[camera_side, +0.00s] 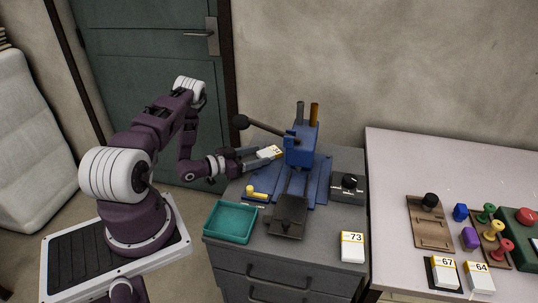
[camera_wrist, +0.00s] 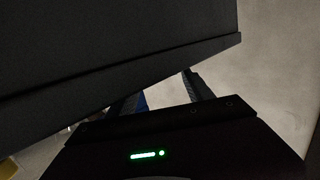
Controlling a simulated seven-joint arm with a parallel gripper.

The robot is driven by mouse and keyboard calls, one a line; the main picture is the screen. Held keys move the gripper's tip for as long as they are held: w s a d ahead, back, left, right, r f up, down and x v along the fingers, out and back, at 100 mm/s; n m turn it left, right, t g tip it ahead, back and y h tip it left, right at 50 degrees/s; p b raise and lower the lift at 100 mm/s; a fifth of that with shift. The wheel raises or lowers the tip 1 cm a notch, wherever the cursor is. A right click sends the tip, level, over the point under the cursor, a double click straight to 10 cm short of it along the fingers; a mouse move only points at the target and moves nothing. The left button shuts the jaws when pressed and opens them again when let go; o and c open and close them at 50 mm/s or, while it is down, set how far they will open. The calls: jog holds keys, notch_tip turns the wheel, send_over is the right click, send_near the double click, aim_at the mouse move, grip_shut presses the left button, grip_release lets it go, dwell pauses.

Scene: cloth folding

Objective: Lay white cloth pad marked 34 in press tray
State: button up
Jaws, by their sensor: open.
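A white cloth pad (camera_side: 270,152) with a yellow-edged label is at my gripper's fingertips, left of the blue press (camera_side: 301,150); its number is too small to read surely. My gripper (camera_side: 264,157) is open, its fingers pointing right toward the press. I cannot tell whether the pad touches the fingers. A dark flat tray (camera_side: 288,222) with a small front handle sits at the press's front and looks empty. In the wrist view, both fingers (camera_wrist: 163,92) are dark, and a large dark shape covers the upper left and hides what lies beyond.
The press lever (camera_side: 262,127) reaches left above my gripper. A control box (camera_side: 348,188) stands right. Pads 67 and 64 lie on the pale table.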

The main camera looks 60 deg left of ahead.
jog(key=w, duration=0.5)
jog(key=shift+f, duration=0.4)
jog(key=c, duration=1.3)
jog(key=shift+o, duration=0.2)
notch_tip(320, 180, up, 10)
jog(key=shift+w+a+f, duration=0.1)
jog(key=shift+w, duration=0.05)
notch_tip(320, 180, up, 13)
send_over(266, 153)
jog(key=w+a, duration=0.2)
jog(key=w, duration=0.5)
jog(key=d+r+m+g+h, duration=0.1)
jog(key=d+r+m+h, duration=0.15)
jog(key=d+r, duration=0.4)
jog(key=d+r+m+h, duration=0.2)
jog(key=d+r+h, duration=0.1)
jog(key=d, duration=0.7)
jog(key=s+d+f+m+g+h, duration=0.2)
jog(key=s+d+m+g+h, duration=0.4)
jog(key=s+d, duration=0.6)
jog(key=s+d+f+m+g+h, duration=0.1)
jog(key=s+d+m+g+h, duration=0.55)
jog(key=s+d, duration=0.6)
jog(key=w+a+f+n+t+y, duration=1)
jog(key=w+a+n+t, duration=0.1)
jog(key=w+a, duration=0.2)
jog(key=shift+w, duration=0.2)
